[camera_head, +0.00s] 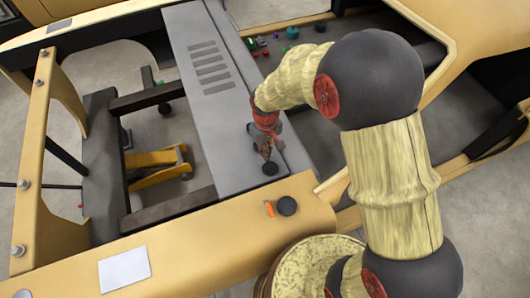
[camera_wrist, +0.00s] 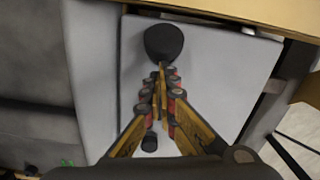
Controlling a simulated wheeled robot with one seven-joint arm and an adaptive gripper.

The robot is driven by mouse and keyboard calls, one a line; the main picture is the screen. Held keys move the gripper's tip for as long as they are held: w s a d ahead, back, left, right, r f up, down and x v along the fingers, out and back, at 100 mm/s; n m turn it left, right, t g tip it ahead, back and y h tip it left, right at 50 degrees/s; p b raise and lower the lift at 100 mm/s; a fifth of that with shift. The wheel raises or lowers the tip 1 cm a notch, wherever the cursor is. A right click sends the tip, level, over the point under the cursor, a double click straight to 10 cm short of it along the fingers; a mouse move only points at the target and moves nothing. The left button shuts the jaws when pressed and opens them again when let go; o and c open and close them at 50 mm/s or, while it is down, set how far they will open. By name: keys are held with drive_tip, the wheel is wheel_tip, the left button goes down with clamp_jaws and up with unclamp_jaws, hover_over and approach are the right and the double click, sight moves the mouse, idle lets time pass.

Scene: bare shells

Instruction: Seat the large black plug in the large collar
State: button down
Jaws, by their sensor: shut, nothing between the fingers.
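My gripper (camera_head: 265,152) is low over the grey panel, and in the wrist view its fingers (camera_wrist: 162,72) are together with nothing between them. A black rounded piece (camera_wrist: 163,42) is on the panel just beyond the fingertips. It appears as a dark disc in the head view (camera_head: 271,168); it may be the large black plug, seated or standing, but I cannot tell. A smaller black cylinder (camera_wrist: 149,142) shows between the finger links. Another black disc (camera_head: 287,206) lies on the yellow beam. I cannot make out the large collar.
The grey panel (camera_head: 232,170) has several slots at its far end. An orange piece (camera_head: 269,208) lies on the yellow beam (camera_head: 215,235), beside the black disc. Several small coloured parts (camera_head: 292,32) lie in the grey tray at the back. Open frame gaps are at left.

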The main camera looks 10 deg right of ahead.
wheel_tip(320, 180, up, 7)
drive_tip(key=w+p, duration=0.1)
drive_tip(key=p, duration=0.2)
drive_tip(key=shift+a, duration=0.25)
drive_tip(key=shift+w, duration=0.15)
